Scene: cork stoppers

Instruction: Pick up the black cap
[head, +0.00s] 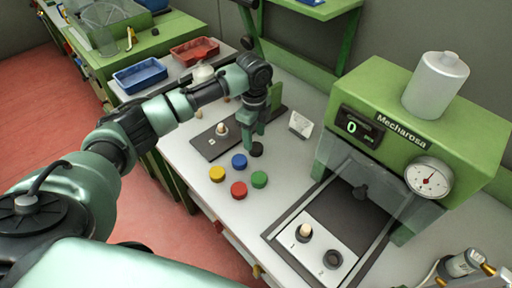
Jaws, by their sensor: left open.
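The black cap (257,149) lies on the white table, just behind and between the blue cap (239,161) and the green cap (259,180). My left gripper (254,140) points down over the black cap, with its fingertips close to it. It is open, and its fingers hide part of the cap's far side. I cannot tell whether the fingers are around the cap or just above it. My right gripper is not in view.
A yellow cap (217,174) and a red cap (239,190) lie nearby. A dark board (207,146) with a cork stopper is at left. A green machine (400,125) stands at right, a small white card (301,124) behind.

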